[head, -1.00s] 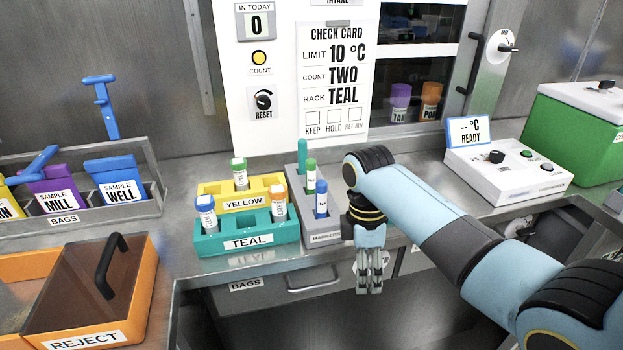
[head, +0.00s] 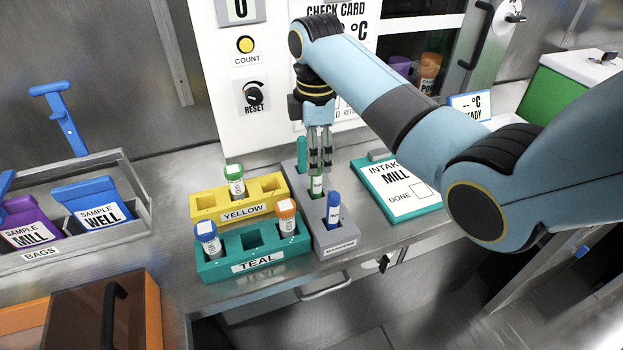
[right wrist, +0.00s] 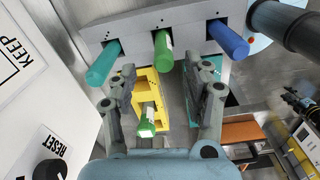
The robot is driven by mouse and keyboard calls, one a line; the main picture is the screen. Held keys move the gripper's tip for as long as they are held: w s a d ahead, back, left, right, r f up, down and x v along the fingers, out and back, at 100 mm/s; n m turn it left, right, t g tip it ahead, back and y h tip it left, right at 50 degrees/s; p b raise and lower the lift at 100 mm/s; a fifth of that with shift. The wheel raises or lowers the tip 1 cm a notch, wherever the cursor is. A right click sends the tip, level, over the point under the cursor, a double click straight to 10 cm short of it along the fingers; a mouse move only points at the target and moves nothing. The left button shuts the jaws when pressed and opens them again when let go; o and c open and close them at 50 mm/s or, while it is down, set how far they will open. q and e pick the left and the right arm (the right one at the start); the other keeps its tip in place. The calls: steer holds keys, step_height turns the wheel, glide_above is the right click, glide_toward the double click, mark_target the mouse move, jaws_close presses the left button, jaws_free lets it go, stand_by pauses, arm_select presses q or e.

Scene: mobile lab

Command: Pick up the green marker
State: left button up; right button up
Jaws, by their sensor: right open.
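The green marker (head: 317,186) stands upright in the middle slot of the grey marker rack (head: 331,240), between a teal marker (head: 301,152) and a blue marker (head: 333,208). My right gripper (head: 320,165) is open, pointing down just above the green marker. In the right wrist view the green marker (right wrist: 163,52) lies ahead, between the lines of the two open fingers (right wrist: 165,90), with the teal marker (right wrist: 102,63) and blue marker (right wrist: 229,40) to either side. I cannot tell whether the fingertips overlap its top. My left gripper is not in view.
The yellow rack (head: 205,205) and teal rack (head: 222,266) with capped tubes stand left of the marker rack. An intake clipboard (head: 425,206) lies to its right. The wall panel with the check card (head: 345,30) is close behind.

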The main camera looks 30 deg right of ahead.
mark_target(317, 182)
step_height(317, 182, down, 2)
steer(key=shift+s+f, duration=0.1)
steer(key=shift+s, duration=0.05)
steer(key=shift+f, duration=0.35)
step_height(317, 182, down, 4)
steer(key=shift+s+f, duration=0.15)
steer(key=shift+f, duration=0.35)
steer(key=c, duration=0.4)
jaws_close()
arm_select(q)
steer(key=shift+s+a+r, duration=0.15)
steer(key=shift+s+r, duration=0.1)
arm_select(e)
steer(key=shift+r, duration=5.1)
